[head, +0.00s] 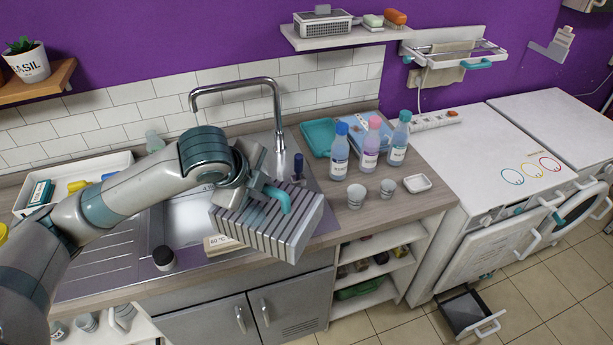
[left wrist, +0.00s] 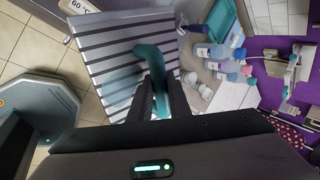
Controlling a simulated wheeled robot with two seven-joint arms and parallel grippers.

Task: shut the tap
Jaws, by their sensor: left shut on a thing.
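The tap (head: 240,84) is a tall chrome arch at the back of the sink (head: 190,215). My left arm crosses in front of the sink and hides the space under the spout, so I cannot tell whether water runs. A small dark blue upright piece (head: 298,163) stands right of the tap's base; I cannot tell whether it is the tap's lever. My left gripper (head: 270,188) is shut on the teal handle (left wrist: 150,80) of a grey ribbed box (head: 290,225), held in front of the sink's right side. My right gripper is not in view.
Blue- and pink-capped bottles (head: 371,143), cups (head: 356,196) and a small white dish (head: 417,183) stand on the counter to the right. A teal tray (head: 318,137) lies behind. A white bin (head: 72,178) is at the left. A drawer (head: 470,312) stands open low at right.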

